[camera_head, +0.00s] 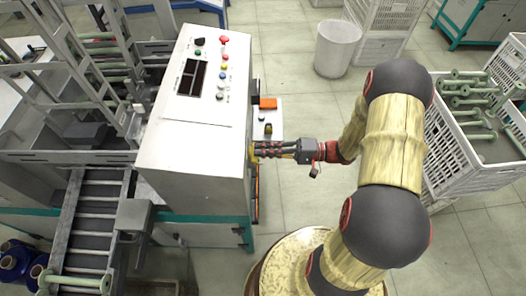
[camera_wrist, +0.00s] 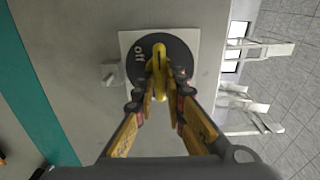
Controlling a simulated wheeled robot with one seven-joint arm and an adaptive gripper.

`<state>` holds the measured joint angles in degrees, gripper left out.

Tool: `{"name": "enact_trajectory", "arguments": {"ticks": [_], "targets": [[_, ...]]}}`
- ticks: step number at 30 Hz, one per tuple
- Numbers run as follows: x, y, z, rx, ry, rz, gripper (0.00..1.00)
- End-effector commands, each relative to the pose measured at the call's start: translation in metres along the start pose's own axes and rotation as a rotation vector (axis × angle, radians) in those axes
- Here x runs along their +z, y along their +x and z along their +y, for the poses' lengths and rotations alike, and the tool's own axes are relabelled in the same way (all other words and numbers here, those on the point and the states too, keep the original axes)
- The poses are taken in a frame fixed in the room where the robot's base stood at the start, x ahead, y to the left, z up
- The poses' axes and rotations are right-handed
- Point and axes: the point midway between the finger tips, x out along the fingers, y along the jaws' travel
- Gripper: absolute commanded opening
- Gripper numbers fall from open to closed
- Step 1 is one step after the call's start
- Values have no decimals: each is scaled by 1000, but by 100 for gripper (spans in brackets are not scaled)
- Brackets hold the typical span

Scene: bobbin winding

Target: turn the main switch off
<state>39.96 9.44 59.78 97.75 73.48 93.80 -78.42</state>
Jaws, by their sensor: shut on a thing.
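The main switch is a yellow knob (camera_wrist: 159,72) on a round black dial plate (camera_wrist: 135,50) with a white square backing, on the side panel of the white machine cabinet (camera_head: 195,150). The word "off" shows on the dial, left of the knob in the wrist view. My gripper (camera_wrist: 160,92) has its two fingers closed around the yellow knob, one on each side. In the head view my gripper (camera_head: 256,149) reaches left to the cabinet's side, and the switch is mostly hidden behind the fingers.
A control panel with buttons (camera_head: 222,75) tops the cabinet. A small box with an orange part (camera_head: 268,103) sticks out beside my gripper. A roller conveyor (camera_head: 92,215) lies left. White crates of green bobbins (camera_head: 455,150) stand right, a white bin (camera_head: 337,48) behind. Floor between is clear.

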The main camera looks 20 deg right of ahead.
Motion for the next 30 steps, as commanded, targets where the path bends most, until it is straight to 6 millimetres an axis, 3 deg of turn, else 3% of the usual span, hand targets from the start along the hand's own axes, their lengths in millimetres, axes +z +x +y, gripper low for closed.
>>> {"name": "enact_trajectory", "arguments": {"ticks": [7, 8, 17, 26, 30], "targets": [[1, 0, 2, 3, 1, -1, 0], [1, 0, 2, 3, 1, -1, 13], [0, 0, 1, 1, 1, -1, 30], [0, -1, 0, 1, 0, 0, 30], [-1, -10, 0, 0, 0, 2, 30]]}}
